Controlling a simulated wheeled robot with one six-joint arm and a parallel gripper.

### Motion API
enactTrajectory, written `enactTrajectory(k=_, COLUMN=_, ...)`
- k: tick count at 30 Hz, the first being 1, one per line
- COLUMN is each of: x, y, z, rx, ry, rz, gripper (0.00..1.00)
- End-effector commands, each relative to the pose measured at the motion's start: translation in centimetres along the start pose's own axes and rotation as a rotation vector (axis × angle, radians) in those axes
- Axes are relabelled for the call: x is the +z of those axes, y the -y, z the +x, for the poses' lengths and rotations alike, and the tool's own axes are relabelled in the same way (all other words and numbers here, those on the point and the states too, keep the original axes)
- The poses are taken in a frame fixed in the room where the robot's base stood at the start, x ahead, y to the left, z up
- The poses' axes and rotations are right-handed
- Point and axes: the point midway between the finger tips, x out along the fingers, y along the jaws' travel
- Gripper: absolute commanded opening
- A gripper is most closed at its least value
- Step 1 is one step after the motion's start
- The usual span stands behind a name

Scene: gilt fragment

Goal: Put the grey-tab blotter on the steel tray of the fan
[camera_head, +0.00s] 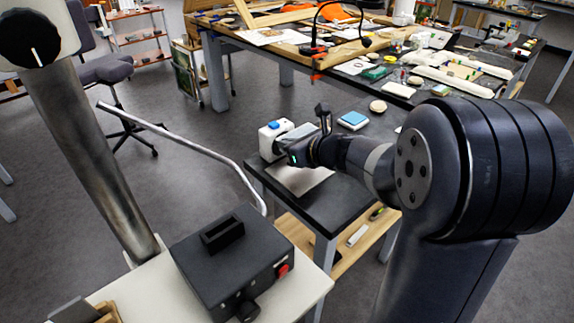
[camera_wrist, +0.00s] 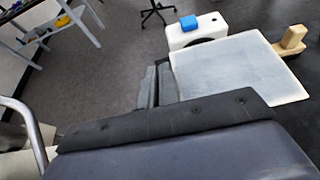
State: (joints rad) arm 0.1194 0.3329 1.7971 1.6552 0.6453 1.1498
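A white box with a blue block on top, which looks like the fan (camera_head: 270,137), stands at the far left corner of the small dark table; it also shows in the wrist view (camera_wrist: 199,29). A flat pale grey square with a light border (camera_wrist: 240,70) lies beside it, and its pale surface shows in the head view (camera_head: 300,180). I cannot tell whether it is the steel tray or the blotter; no grey tab is clear. My gripper (camera_head: 284,148) is close to the box. Its dark fingers (camera_wrist: 156,85) are beside the square's left edge; their opening and any grip are unclear.
A light blue pad (camera_head: 354,118) and a round tan piece (camera_head: 378,106) lie farther back. A wooden block (camera_wrist: 292,40) stands at the square's far right corner. A metal rail (camera_head: 200,150) and a black box (camera_head: 232,262) are nearer. A cluttered bench stands behind.

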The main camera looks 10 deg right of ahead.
Motion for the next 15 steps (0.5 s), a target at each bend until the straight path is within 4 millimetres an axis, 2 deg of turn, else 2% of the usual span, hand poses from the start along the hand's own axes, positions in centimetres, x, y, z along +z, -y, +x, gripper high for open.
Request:
enactTrajectory(k=6, x=-4.1, y=0.0, z=1.7, rx=0.001, ry=-0.005, rz=0.007, gripper=0.00)
enactTrajectory(k=15, x=-7.2, y=0.0, z=2.9, rx=0.001, ry=-0.004, rz=0.006, gripper=0.00)
